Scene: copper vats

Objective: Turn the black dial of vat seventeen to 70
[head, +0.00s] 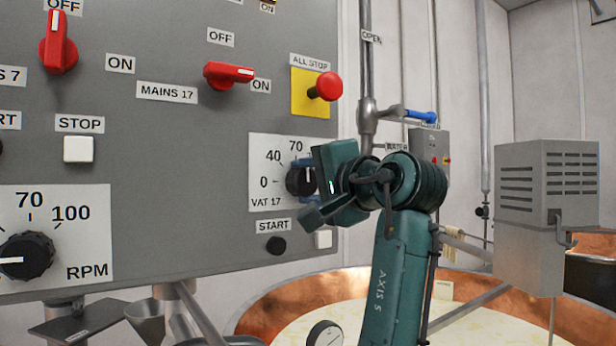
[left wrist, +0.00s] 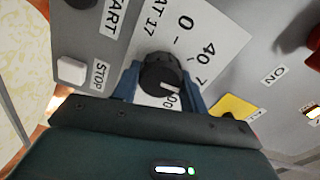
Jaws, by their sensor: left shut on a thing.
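The black dial of vat seventeen (head: 295,182) is on the grey control panel, on a white scale plate (head: 262,158) marked VAT 17, with 0, 40 and 70 readable. My left gripper (head: 307,178) is at the dial, its blue fingers on either side. The left wrist view shows the dial (left wrist: 158,68) between the fingers of my left gripper (left wrist: 160,80), which is shut on it. The dial's white mark points down and right there, toward the 70 and 100 side; the exact reading is unclear because the gripper partly covers these figures. My right gripper is not in view.
The red ALL STOP button (head: 327,87) is just above the dial, with the red MAINS 17 switch (head: 228,74) to its upper left. The black START button (head: 276,245) and white STOP button (head: 323,239) are just below. A copper vat (head: 275,309) stands lower right.

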